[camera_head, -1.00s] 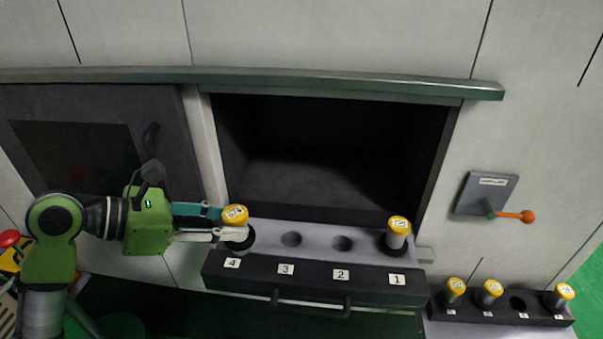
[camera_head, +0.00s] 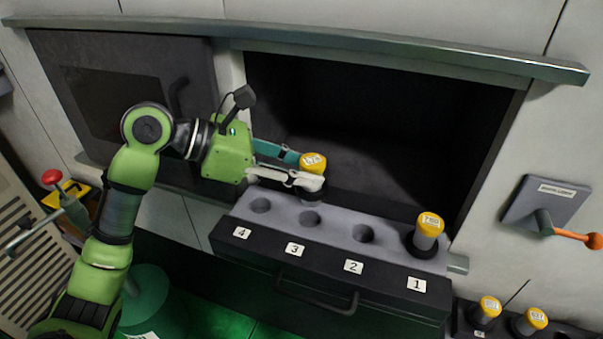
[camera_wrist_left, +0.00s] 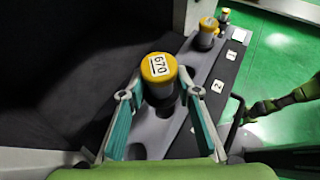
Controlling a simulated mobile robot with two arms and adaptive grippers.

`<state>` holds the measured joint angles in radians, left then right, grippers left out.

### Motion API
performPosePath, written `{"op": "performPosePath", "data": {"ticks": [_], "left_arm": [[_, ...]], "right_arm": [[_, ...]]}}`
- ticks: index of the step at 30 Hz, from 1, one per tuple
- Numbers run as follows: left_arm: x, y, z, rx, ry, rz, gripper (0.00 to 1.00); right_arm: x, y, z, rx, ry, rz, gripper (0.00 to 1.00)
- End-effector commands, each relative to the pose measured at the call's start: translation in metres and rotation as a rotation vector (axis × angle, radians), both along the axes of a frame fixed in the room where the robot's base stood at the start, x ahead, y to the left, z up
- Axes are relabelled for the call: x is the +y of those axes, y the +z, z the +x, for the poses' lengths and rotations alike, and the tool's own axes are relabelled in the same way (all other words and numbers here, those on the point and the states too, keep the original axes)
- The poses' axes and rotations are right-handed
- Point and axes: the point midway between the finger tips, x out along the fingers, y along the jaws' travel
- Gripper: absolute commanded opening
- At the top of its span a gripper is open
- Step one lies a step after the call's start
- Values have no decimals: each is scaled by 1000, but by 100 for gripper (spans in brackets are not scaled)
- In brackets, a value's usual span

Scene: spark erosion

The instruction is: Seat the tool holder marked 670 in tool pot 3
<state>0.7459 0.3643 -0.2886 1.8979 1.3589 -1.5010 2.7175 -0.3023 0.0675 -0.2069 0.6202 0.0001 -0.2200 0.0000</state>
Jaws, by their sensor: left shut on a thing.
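The tool holder marked 670 has a yellow cap (camera_head: 312,161), and its label reads clearly in the left wrist view (camera_wrist_left: 158,68). My left gripper (camera_head: 309,183) is shut on the holder below the cap. The holder is roughly upright, with its dark lower end just above tool pot 3 (camera_head: 309,220), clear of the hole. Pot 3 is an empty round hole in the grey top of the drawer-like rack, behind label 3 (camera_head: 294,249). My right gripper is not in view.
Pots 4 (camera_head: 260,205) and 2 (camera_head: 363,233) are empty. Another yellow-capped holder (camera_head: 429,226) stands in pot 1. The dark machine opening (camera_head: 380,120) lies behind the rack. A side rack with more holders (camera_head: 488,308) is at lower right.

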Motion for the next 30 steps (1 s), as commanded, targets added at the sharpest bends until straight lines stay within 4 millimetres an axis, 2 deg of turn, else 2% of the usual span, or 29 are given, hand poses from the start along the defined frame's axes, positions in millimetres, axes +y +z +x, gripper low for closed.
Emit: {"op": "performPosePath", "data": {"ticks": [1,2,3,8,18,24,30], "left_arm": [[0,-8,0,-5,0,-3,0],[0,-10,0,-5,0,-3,0],[0,-9,0,1,1,-2,0],[0,-27,0,1,1,-1,0],[0,-58,0,-1,1,-2,0],[0,-65,0,-3,1,-2,0],[0,-65,1,-3,1,-2,0]], "right_arm": [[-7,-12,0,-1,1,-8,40],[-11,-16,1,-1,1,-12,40],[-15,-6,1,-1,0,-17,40],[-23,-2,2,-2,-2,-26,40],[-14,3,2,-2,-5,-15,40],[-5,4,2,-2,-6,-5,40],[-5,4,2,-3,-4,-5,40]]}}
